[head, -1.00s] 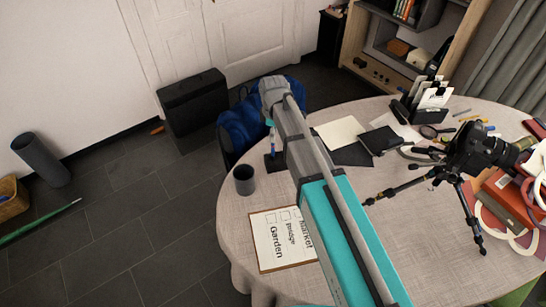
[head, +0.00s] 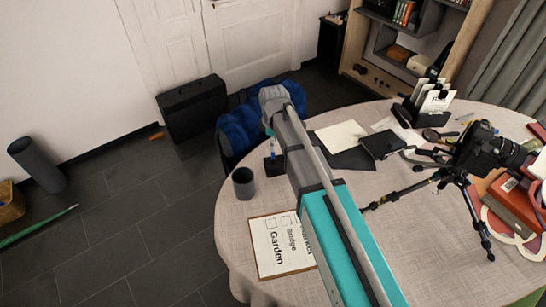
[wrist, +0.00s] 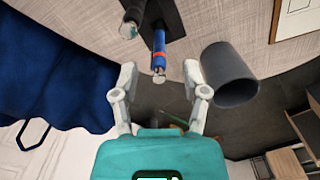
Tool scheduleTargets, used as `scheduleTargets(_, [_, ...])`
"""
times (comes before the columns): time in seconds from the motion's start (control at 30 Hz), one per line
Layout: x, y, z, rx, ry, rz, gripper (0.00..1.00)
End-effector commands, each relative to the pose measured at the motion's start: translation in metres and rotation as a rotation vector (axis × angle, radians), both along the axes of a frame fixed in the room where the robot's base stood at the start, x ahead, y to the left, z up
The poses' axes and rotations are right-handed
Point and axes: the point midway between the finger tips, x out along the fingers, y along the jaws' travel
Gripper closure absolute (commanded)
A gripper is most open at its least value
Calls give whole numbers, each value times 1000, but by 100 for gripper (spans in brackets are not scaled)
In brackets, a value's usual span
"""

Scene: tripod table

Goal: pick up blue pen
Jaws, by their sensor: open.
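The blue pen (wrist: 159,50), with a red band, stands in a dark holder (wrist: 168,14) in the wrist view. Its near end lies between the fingertips of my gripper (wrist: 160,72), with gaps at both sides. My gripper is open and holds nothing. A second, dark pen (wrist: 131,18) stands beside the blue pen, up and left. In the head view the holder (head: 274,165) is on the table's left edge with something blue upright in it; my arm partly covers that area and my gripper cannot be made out.
A grey cup (wrist: 230,75) is close to the right finger; in the head view the cup (head: 243,183) stands near the holder. A clipboard (head: 282,245), dark folders (head: 382,143) and a camera on a tripod (head: 486,150) are on the table.

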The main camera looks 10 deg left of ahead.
Motion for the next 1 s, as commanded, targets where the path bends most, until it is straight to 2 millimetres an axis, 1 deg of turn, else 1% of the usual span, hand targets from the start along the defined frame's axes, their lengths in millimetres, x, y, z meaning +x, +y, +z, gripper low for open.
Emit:
scheduleTargets(0.17, [0, 0, -8, 0, 0, 0, 42])
scheduleTargets(0.7, [1, 1, -46, 0, 0, 0, 42])
scheduleTargets(0.83, [1, 1, -51, 0, 0, 0, 42])
scheduleTargets(1.0, [1, 1, -52, 0, 0, 0, 42])
